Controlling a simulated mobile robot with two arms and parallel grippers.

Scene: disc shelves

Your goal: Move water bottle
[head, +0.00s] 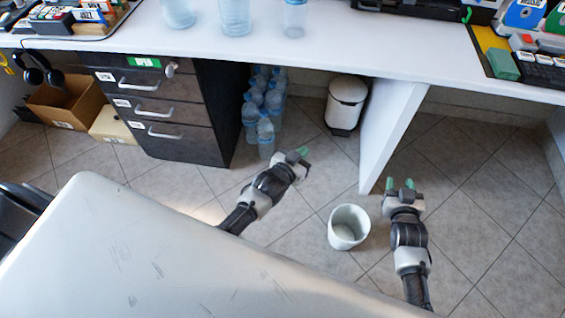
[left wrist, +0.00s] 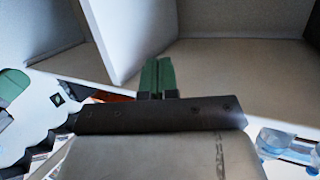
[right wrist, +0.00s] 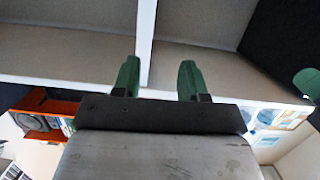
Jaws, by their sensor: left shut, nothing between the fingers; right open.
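Several clear water bottles with blue labels (head: 266,128) stand grouped on the floor under the desk, beside the dark drawer unit. More clear bottles stand on the desk top, one of them a small bottle (head: 295,20) cut by the top edge. My left gripper (head: 302,151) is to the right of the floor bottles, apart from them, with its green fingertips together and empty; they also show in the left wrist view (left wrist: 158,76). My right gripper (head: 400,184) is open and empty near the desk's white side panel; its parted fingers show in the right wrist view (right wrist: 158,80).
An open white bin (head: 362,241) stands on the tiled floor between my arms. A lidded white bin (head: 345,104) is under the desk (head: 340,58), left of the white panel (head: 388,130). The dark drawer unit (head: 165,112) is at left. Floor at right is clear.

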